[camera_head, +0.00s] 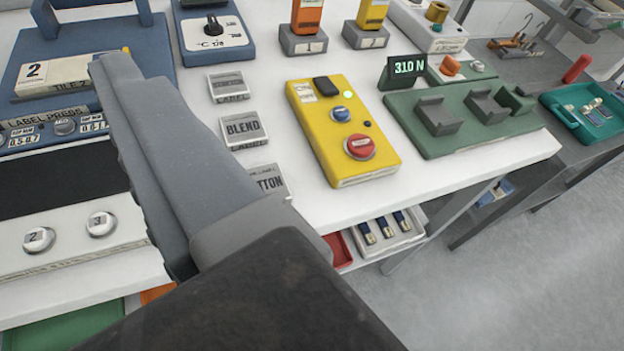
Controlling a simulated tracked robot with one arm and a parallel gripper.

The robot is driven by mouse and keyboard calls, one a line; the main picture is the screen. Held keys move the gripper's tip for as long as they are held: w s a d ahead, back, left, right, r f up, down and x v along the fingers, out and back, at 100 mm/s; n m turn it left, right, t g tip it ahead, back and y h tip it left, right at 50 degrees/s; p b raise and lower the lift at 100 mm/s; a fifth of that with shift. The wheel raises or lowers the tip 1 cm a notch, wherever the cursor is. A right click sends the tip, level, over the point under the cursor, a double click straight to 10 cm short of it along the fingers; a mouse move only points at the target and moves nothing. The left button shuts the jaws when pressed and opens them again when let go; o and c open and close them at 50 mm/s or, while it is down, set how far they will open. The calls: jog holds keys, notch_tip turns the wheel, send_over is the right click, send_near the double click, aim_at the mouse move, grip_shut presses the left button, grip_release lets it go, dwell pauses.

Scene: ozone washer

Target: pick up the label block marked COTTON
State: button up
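The COTTON label block (268,180) is a small pale tile on the white table, right of my gripper. Only the letters "TTON" show clearly; my gripper hides its left and lower part. My gripper (118,72) reaches from the bottom middle to the upper left, its grey fingers seen from behind. Its tip lies in the picture over the area near the label press, away from the COTTON block. I see nothing held, and I cannot make out a gap between the fingers.
The BLEND block (243,130) and another label block (228,86) stand in line behind the COTTON block. A yellow button box (372,162) is to the right, near the table's front edge. The blue label press (150,45) fills the left.

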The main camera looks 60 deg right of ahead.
jog(key=s+d+f+m+h+b, duration=0.1)
jog(key=s+d+f+b, duration=0.2)
jog(key=f, duration=0.5)
jog(key=s+d+f+m+g+h+b, duration=0.1)
jog(key=d+f+b, duration=0.1)
jog(key=d+f, duration=0.5)
jog(key=s+d+f+m+h+b, duration=0.1)
jog(key=s+d+f+b, duration=0.15)
jog(key=f, duration=0.75)
jog(key=shift+h, duration=0.4)
jog(key=p+x, duration=0.4)
jog(key=p, duration=0.1)
jog(key=a+p+x, duration=0.1)
jog(key=p+x, duration=0.3)
jog(key=p, duration=0.2)
jog(key=shift+w+d+f, duration=0.2)
jog(key=shift+w, duration=0.3)
jog(key=x, duration=0.4)
jog(key=shift+w+a+r+b, duration=0.1)
jog(key=shift+w+a+b, duration=0.05)
jog(key=shift+a+b, duration=0.15)
jog(key=shift+w+d, duration=0.35)
jog(key=shift+w, duration=0.15)
